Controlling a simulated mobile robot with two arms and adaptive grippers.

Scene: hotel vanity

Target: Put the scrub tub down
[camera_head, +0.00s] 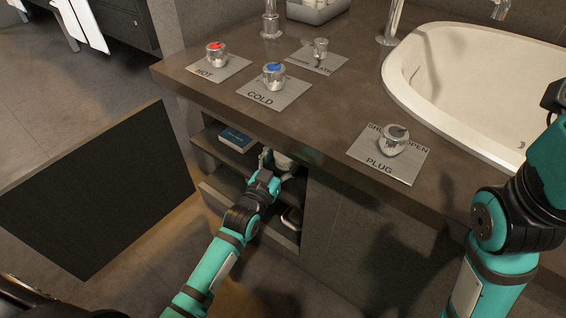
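A small pale tub (284,160), which looks like the scrub tub, is in the open shelf unit under the counter. My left gripper (278,166) reaches into the unit from the front, with its fingers around the tub's sides. The fingers and the counter's shadow hide part of the tub. I cannot tell whether the fingers press on it, or whether its base touches the shelf (224,158). My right arm comes in at the right edge, and its gripper is out of view.
A dark blue box (236,139) lies on the upper shelf, left of the tub. The counter (330,115) overhangs the shelves. An open dark door panel (100,185) stands at the left. A pale item (292,217) sits in the lower compartment. The basin (470,90) is at the right.

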